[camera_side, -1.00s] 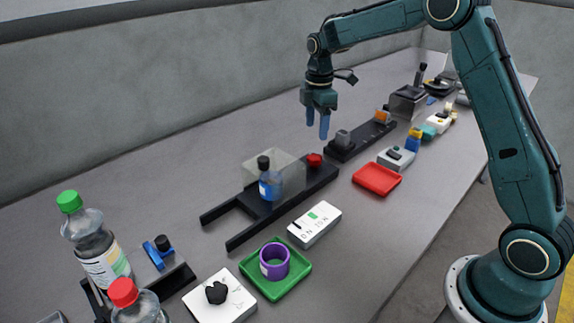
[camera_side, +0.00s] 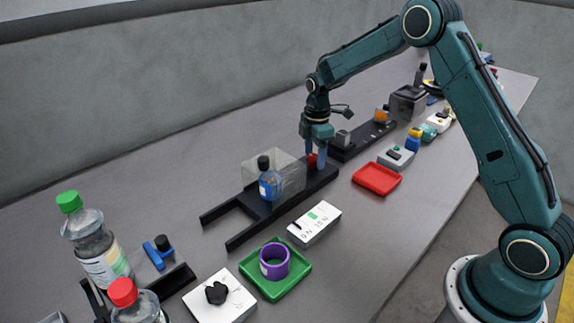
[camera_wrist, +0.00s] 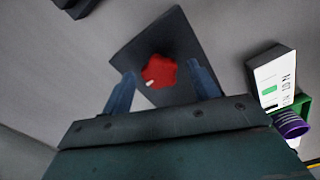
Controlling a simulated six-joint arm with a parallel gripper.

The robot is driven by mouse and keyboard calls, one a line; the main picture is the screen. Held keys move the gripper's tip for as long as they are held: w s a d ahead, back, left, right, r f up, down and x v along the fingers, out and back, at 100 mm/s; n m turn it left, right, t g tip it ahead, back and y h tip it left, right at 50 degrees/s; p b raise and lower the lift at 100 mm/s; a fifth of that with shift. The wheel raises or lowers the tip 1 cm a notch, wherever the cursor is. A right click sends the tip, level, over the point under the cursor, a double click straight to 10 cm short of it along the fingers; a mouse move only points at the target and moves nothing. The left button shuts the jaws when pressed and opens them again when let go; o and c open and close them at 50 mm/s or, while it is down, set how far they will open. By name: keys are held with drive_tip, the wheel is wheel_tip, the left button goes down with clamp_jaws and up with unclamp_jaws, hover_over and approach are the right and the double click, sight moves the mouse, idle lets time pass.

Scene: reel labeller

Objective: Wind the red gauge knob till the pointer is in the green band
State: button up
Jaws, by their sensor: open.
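The red knob (camera_side: 312,160) sits on the end of the black fixture (camera_side: 324,180). In the wrist view the red knob (camera_wrist: 159,71) is lobed, with a small white mark on its lower left edge. My gripper (camera_side: 315,160) is open and points down at the knob. In the wrist view its two blue fingers (camera_wrist: 163,78) stand to either side of the knob, with gaps between. The gauge (camera_side: 314,223) is a white block with a green band and a dark pointer mark left of the green. It also shows in the wrist view (camera_wrist: 270,76).
A clear guard (camera_side: 288,172) and a blue-labelled bottle (camera_side: 269,184) stand on the fixture left of the gripper. A red tray (camera_side: 377,179) lies to the right. A green tray (camera_side: 286,284) with a purple ring (camera_side: 274,261) is in front. Bare table lies behind the fixture.

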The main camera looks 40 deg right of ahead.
drive_tip(key=shift+c, duration=0.4)
drive_tip(key=c, duration=0.9)
